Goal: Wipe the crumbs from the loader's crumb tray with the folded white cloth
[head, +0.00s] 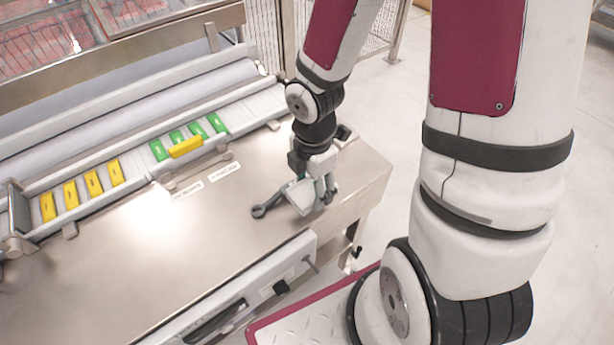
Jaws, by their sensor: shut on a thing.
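My gripper (314,185) is low over the right end of the steel worktop (130,270), pointing down. It is shut on a pale, flat thing that looks like the folded white cloth (299,196); the fingers hide part of it. I cannot tell whether the cloth touches the worktop. The loader's crumb tray cannot be made out for certain; a long white front part (245,284) with a dark slot runs along the worktop's near edge. No crumbs can be made out at this size.
A slatted channel (138,165) holds several yellow packs (93,183) and green packs (177,137). One yellow pack (186,147) lies crosswise before the green ones. The worktop's middle is clear.

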